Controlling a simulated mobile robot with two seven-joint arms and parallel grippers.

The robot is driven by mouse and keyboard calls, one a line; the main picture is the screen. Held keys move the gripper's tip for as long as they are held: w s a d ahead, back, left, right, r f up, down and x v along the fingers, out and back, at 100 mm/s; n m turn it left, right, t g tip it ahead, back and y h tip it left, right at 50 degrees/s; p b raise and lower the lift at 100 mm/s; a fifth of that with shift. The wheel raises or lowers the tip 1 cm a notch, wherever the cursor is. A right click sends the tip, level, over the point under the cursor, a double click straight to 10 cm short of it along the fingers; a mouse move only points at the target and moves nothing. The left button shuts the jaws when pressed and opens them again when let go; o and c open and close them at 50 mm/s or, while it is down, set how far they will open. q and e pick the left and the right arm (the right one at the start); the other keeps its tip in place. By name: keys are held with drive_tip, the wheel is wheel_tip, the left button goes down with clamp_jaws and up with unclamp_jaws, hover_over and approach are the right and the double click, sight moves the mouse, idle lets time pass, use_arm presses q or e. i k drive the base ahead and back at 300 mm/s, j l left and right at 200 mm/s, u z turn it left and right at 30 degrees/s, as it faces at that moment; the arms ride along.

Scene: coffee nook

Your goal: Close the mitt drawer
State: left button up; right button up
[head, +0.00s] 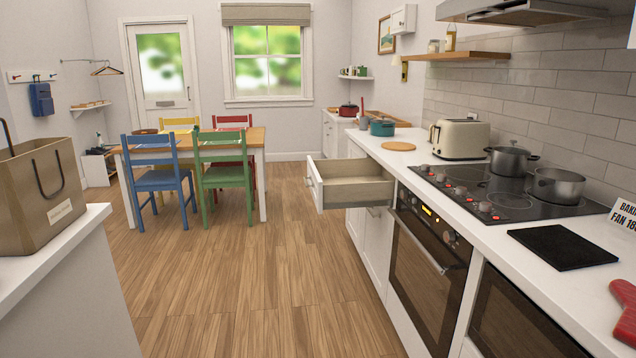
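An open drawer (352,192) sticks out to the left from the white base cabinets, just below the counter and beyond the oven. Its white front carries a handle (315,172), and its wooden inside looks empty in the part I can see. A red oven mitt (626,310) lies on the counter at the right edge of the picture, partly cut off. Neither of my grippers shows in the head view.
The oven (424,267) stands on the near side of the drawer, with a hob (490,193) above it. A counter with a paper bag (42,197) is at the left. The wooden floor (265,270) between is clear. A table with chairs (224,171) stands farther back.

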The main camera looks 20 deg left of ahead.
sight(352, 179)
drive_tip(key=i+j+u, duration=0.45)
drive_tip(key=i+j, duration=0.75)
drive_tip(key=i+z, duration=0.45)
drive_tip(key=i+j+z, duration=0.2)
drive_tip(key=z, duration=0.3)
drive_tip(key=i+j+z, duration=0.2)
drive_tip(key=i+j, duration=0.9)
drive_tip(key=i, duration=0.1)
